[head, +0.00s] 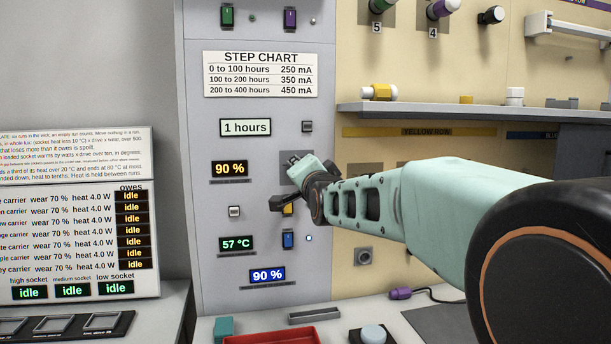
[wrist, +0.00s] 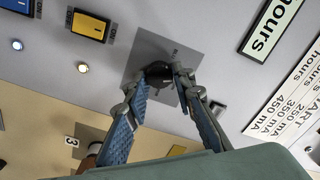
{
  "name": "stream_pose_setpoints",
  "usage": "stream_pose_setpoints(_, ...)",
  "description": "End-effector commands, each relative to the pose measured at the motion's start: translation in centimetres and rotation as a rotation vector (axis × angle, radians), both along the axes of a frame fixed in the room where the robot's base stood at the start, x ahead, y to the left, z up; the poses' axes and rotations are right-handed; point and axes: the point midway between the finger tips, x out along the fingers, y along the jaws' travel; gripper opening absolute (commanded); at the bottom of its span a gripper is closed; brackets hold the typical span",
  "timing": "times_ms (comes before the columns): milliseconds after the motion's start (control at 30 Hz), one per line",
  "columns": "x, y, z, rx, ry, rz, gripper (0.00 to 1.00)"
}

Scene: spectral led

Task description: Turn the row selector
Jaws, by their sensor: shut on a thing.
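The row selector is a dark round knob (wrist: 167,68) on a grey square plate (wrist: 150,46) in the wrist view. My gripper (wrist: 170,76) has its two fingertips closed on the sides of this knob. The fingers partly cover the knob, so its pointing direction cannot be read. In the head view my arm reaches in from the right and my gripper (head: 283,200) is at the panel, hiding the knob.
A yellow switch (wrist: 90,26) and a small lit lamp (wrist: 82,68) sit close to the knob. The hours display (head: 245,127) and 90 % display (head: 229,170) are nearby. A shelf (head: 470,110) juts out at right. A red tray (head: 272,337) lies below.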

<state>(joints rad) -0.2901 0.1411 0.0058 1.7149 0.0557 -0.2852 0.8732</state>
Motion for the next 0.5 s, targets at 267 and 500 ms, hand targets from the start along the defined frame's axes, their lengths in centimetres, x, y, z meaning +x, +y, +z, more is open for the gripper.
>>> stream_pose_setpoints(267,0.01,-0.03,0.21,0.013,0.0,0.0,0.0)
stream_pose_setpoints(500,0.01,-0.01,0.23,0.011,-0.001,-0.001,0.3)
